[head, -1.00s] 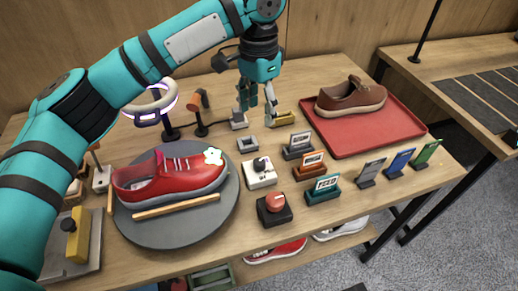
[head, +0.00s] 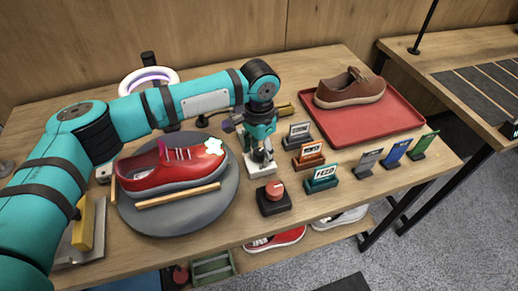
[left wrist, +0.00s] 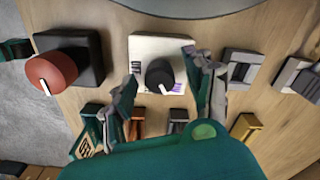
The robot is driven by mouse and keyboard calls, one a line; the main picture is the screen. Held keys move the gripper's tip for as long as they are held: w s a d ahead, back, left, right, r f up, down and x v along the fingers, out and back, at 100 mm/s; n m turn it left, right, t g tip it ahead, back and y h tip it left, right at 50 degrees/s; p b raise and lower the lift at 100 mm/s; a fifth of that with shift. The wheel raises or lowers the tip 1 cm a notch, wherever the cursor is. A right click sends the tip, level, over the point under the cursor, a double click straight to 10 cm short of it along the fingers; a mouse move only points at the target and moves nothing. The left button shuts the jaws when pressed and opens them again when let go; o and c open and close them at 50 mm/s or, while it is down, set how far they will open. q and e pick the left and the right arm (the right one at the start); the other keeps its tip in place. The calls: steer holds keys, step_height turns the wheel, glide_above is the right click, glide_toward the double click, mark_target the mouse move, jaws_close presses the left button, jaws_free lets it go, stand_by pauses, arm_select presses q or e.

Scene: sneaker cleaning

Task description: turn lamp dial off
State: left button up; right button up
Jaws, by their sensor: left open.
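A white control box (head: 252,169) with a black dial sits on the table right of the turntable. The black dial (left wrist: 160,75) shows in the left wrist view with a pale pointer line and purple and dark marks beside it. My left gripper (head: 262,157) is open and low over the white box, pointing down. In the left wrist view its two fingers stand on either side of the dial, apart from each other; contact with the dial cannot be told. The ring lamp (head: 145,74) stands at the back left, partly behind my left arm. My right gripper is out of view.
A black box with a red knob (head: 274,190) stands just in front of the white box. The round grey turntable (head: 190,222) holds a red sneaker (head: 165,176). Small sign stands, including a teal one (head: 322,178), are to the right. A red tray (head: 375,140) holds a brown shoe (head: 350,90).

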arm_select(q)
jaws_close()
steer(key=shift+r+m+p, duration=0.2)
steer(key=shift+m+p, duration=0.5)
steer(key=shift+p, duration=0.4)
steer(key=m+p, duration=0.2)
steer(key=shift+m, duration=0.3)
steer(key=m+p, duration=0.2)
steer(key=shift+m, duration=0.3)
steer(key=m+p, duration=0.1)
steer(key=m, duration=0.1)
steer(key=shift+m+p, duration=0.3)
steer(key=shift+m, duration=0.1)
steer(key=m+p, duration=0.1)
steer(key=m, duration=0.2)
steer(key=shift+m, duration=0.3)
steer(key=m, duration=0.3)
steer(key=shift+f+m+p, duration=0.1)
steer(key=shift+m+p, duration=0.2)
steer(key=m, duration=0.3)
steer(key=shift+m, duration=0.3)
steer(key=shift+w+m, duration=0.1)
steer(key=shift+m, duration=1.7)
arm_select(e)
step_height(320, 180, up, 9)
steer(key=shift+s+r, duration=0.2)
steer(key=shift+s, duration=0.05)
